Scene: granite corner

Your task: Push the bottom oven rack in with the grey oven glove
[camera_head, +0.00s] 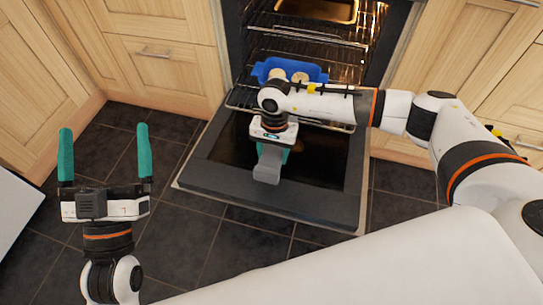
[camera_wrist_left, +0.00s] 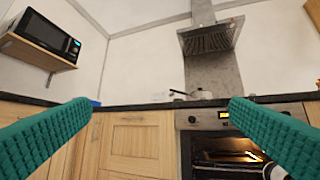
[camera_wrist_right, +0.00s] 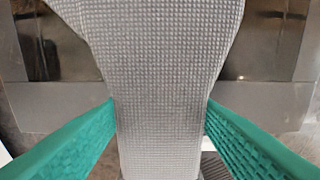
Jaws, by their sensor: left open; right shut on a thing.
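The bottom oven rack (camera_head: 240,97) sticks out of the oven over the lowered door. A blue dish (camera_head: 262,72) with several pale round pieces in it stands on the rack. My right gripper (camera_head: 273,154) is shut on the grey oven glove (camera_head: 266,168), low over the open door and in front of the rack. In the right wrist view the glove (camera_wrist_right: 160,70) spreads out between the teal fingers. My right forearm and wrist hide part of the rack's front. My left gripper (camera_head: 104,135) is open and empty over the floor at the left, away from the oven.
The oven door (camera_head: 200,175) lies folded down. A higher rack (camera_head: 290,40) and a tray (camera_head: 315,8) are inside the lit oven. Wooden cabinets (camera_head: 150,50) flank it. The left wrist view shows a microwave (camera_wrist_left: 45,40) and a hood (camera_wrist_left: 210,38). The dark tiled floor (camera_head: 235,240) is clear.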

